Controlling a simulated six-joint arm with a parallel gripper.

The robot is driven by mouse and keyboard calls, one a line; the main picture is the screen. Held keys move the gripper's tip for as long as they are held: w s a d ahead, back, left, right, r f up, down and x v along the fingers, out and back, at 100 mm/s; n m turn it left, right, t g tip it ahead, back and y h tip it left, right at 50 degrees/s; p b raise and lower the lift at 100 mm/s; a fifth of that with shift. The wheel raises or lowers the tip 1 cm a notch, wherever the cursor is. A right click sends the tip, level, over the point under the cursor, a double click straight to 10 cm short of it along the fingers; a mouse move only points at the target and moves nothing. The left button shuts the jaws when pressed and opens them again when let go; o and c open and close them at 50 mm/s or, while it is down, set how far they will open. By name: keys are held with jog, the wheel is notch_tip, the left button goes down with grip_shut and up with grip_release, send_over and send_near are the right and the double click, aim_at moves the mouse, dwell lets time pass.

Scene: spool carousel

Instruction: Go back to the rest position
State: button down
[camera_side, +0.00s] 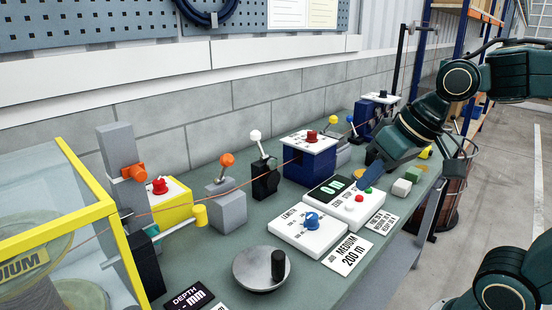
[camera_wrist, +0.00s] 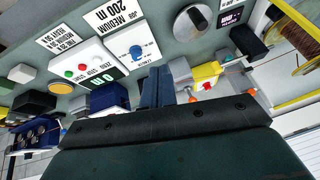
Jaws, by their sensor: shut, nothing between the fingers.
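My gripper (camera_side: 369,174) hangs over the right part of the green bench, above the counter box (camera_side: 345,192) with its green display and red button. In the wrist view the blue fingers of my gripper (camera_wrist: 157,84) are together with nothing between them. The length box (camera_side: 308,226) with a blue knob stands to the left of the gripper, and it also shows in the wrist view (camera_wrist: 122,60). I cannot tell the exact height of the fingertips over the bench.
Several lever posts stand along the back, including one with an orange knob (camera_side: 227,160). A blue box with a red knob (camera_side: 310,158) is behind the counter. A yellow-framed spool cage (camera_side: 110,240) is at left. A round crank disc (camera_side: 261,268) sits in front. The aisle floor (camera_side: 500,190) is clear.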

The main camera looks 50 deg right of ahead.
jog(key=s+d+f+n+h, duration=0.1)
jog(key=s+d, duration=0.1)
jog(key=s, duration=0.4)
jog(key=shift+s+f, duration=0.35)
jog(key=shift+f, duration=0.05)
